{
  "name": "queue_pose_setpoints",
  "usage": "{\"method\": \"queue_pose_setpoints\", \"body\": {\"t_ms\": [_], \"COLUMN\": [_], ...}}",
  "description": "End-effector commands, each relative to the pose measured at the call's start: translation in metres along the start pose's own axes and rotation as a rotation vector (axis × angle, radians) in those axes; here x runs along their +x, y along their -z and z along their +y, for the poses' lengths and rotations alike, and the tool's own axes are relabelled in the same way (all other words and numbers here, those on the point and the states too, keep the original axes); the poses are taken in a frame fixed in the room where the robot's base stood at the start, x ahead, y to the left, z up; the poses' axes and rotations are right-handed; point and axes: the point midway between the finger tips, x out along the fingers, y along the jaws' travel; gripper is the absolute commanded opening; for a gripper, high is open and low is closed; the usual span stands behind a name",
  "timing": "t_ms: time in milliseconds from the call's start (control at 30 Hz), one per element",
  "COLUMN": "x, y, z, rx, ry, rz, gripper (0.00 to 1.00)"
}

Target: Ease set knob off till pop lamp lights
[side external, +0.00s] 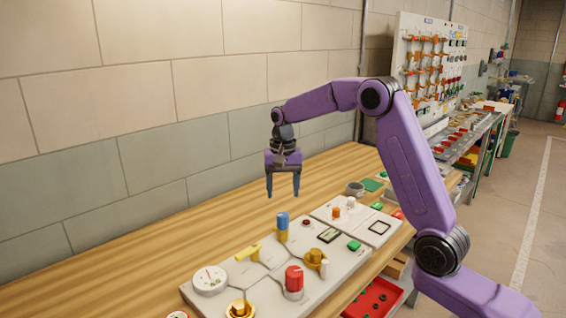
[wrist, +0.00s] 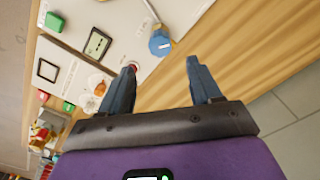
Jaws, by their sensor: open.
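A light grey panel (side external: 262,297) on the wooden bench carries several controls; no label is readable, so I cannot tell for sure which is the set knob. A blue-capped knob (side external: 282,219) on a yellow base stands upright at its back; it also shows in the wrist view (wrist: 161,43). A red knob (side external: 293,278) stands nearer the front. A small red dome (side external: 306,222), possibly the pop lamp, sits right of the blue knob; whether it is lit I cannot tell. My gripper (side external: 283,194) points down, open and empty, above the blue knob, apart from it.
A round white gauge (side external: 210,279), a yellow lever (side external: 248,253) and brass fittings (side external: 316,257) crowd the panel. A black-framed display (side external: 329,235) and green block (side external: 354,246) lie to the right. The bench behind is clear up to the wall.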

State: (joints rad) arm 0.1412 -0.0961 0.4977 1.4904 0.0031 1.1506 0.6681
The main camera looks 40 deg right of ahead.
Motion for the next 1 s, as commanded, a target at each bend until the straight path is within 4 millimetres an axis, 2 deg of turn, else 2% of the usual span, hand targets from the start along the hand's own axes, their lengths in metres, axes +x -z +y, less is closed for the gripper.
{"method": "queue_pose_setpoints", "body": {"t_ms": [33,200,400,600,1000], "x": [-0.012,-0.045,-0.071,-0.080,-0.080], "y": [0.001,0.001,0.001,0.000,0.000], "z": [-0.001,-0.001,0.000,0.000,0.000], "rx": [0.000,0.000,0.000,0.000,0.000], "ry": [0.004,0.003,0.002,0.000,0.000], "rz": [0.005,0.004,0.002,0.000,0.000], "gripper": [0.63,0.63,0.63,0.63,0.63]}}
